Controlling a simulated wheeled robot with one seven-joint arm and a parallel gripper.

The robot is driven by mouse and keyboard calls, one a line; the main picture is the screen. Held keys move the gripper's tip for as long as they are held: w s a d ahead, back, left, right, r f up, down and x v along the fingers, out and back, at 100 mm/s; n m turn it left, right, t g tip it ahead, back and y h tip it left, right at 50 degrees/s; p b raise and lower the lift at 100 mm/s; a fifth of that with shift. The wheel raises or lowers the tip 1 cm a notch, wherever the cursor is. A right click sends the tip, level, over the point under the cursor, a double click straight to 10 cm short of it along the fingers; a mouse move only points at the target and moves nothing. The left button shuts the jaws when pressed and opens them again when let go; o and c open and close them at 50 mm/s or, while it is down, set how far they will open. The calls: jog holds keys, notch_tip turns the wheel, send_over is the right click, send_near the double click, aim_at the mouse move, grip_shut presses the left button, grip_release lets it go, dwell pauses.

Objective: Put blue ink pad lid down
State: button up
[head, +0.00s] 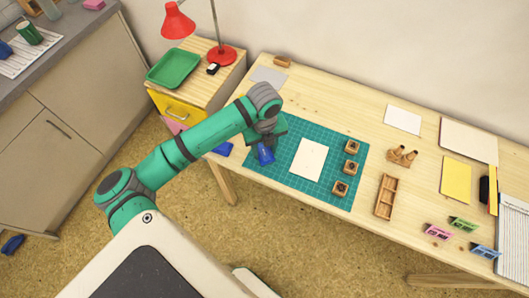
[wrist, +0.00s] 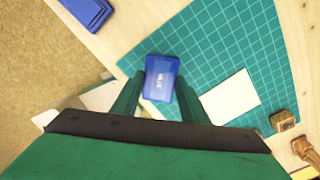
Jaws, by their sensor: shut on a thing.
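The blue ink pad lid (wrist: 161,77) is between the fingers of my gripper (wrist: 160,88) in the wrist view, with a pale label facing the camera. My gripper is shut on it. In the head view the lid (head: 265,154) hangs below my gripper (head: 263,143), over the left part of the green mat. Its exact height is hard to tell. Another blue piece, apparently the ink pad base (head: 222,149), lies on the table's front left edge, left of the mat. It also shows at the top left of the wrist view (wrist: 88,12).
The green cutting mat (head: 335,195) carries a white paper (head: 309,158) and three wooden stamps (head: 351,167) on its right. A wooden tray (head: 385,196) stands further right. Bare mat lies around the paper. The red lamp (head: 221,55) stands on the cabinet behind.

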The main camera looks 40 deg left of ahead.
aim_at(265, 152)
jog(key=shift+f, duration=1.55)
jog(key=shift+f, duration=0.1)
jog(key=o, duration=1)
jog(key=shift+o, duration=0.2)
notch_tip(265, 152, up, 12)
